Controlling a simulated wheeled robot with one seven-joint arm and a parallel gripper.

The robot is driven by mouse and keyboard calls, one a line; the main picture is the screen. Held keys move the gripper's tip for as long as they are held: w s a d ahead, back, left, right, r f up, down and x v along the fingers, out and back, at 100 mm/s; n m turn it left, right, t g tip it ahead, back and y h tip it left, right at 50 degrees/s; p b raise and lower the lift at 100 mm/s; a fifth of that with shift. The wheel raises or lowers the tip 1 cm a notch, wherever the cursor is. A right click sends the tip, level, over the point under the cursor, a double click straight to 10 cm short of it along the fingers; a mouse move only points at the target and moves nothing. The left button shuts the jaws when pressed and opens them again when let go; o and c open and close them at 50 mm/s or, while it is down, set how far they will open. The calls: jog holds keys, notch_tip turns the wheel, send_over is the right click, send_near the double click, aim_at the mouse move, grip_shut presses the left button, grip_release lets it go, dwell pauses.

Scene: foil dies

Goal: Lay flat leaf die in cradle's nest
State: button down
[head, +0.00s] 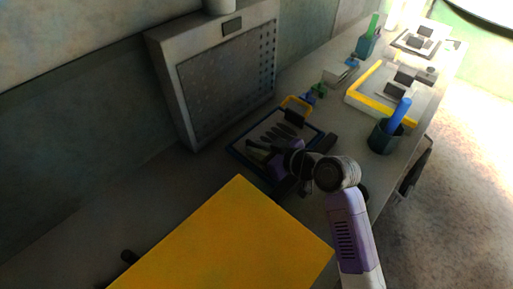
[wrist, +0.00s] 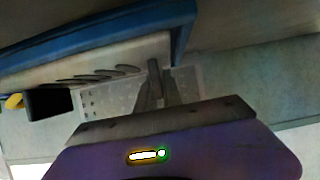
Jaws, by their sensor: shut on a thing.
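My gripper (wrist: 158,92) is shut on a small dark upright piece (wrist: 153,70), most likely the flat leaf die; only its narrow edge shows between the fingertips. In the head view my gripper (head: 262,150) is over the near left part of a blue-rimmed tray (head: 240,153). The tray has several dark, slim leaf-like shapes (head: 284,129) on a pale panel. They also show in the wrist view (wrist: 100,75), left of the fingers, below the tray's blue rim (wrist: 110,35). I cannot tell which thing is the cradle; its nest is not clearly visible.
A large yellow panel (head: 225,240) fills the near bench. A grey perforated cabinet (head: 225,75) stands behind the tray. To the right are a yellow-edged tray (head: 362,104), a dark cup (head: 384,138) with a blue rod, and a green bottle (head: 371,30). Bare bench lies left of the cabinet's foot.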

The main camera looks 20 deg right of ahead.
jog(key=c, duration=1.9)
grip_release()
jog(key=shift+f, duration=0.1)
jog(key=o, duration=0.4)
jog(key=shift+s+r, duration=0.1)
jog(key=shift+r, duration=0.1)
jog(key=v, duration=1.1)
jog(key=shift+s+d+b, duration=0.15)
jog(key=shift+s+b, duration=0.1)
jog(key=shift+b, duration=0.1)
jog(key=shift+s+r, duration=0.1)
